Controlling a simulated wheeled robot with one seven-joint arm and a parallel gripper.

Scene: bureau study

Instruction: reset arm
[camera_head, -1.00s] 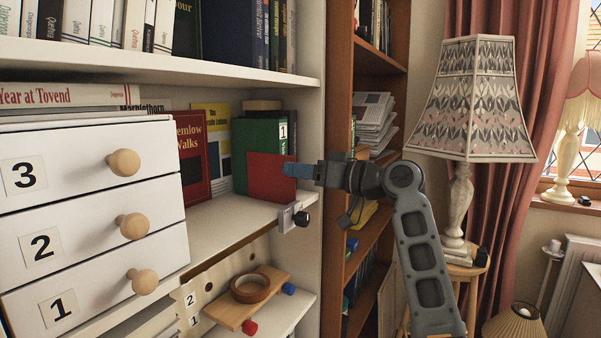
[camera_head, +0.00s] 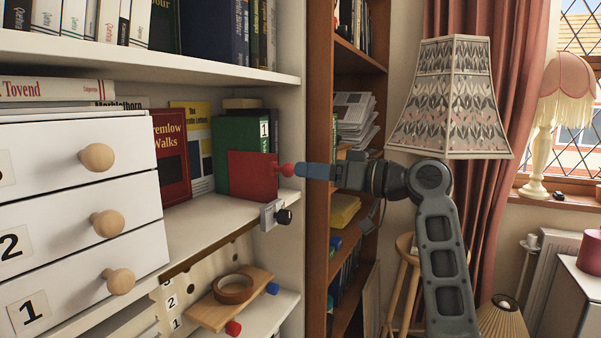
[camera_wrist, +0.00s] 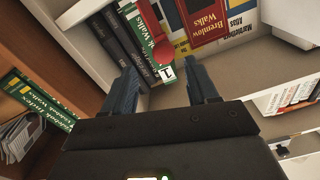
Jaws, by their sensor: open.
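My gripper (camera_head: 300,170) reaches in from the right at the height of the shelf, its arm extended in front of the brown bookcase. In the wrist view my gripper (camera_wrist: 158,92) has its two blue fingers apart with nothing held between them.
A white drawer unit (camera_head: 75,165) with wooden knobs stands at left. A small lock-like fitting (camera_head: 268,214) sits on the shelf edge. Below, a wooden board (camera_head: 225,312) carries a tape ring (camera_head: 234,288). A patterned lamp (camera_head: 450,95) stands at right behind my arm.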

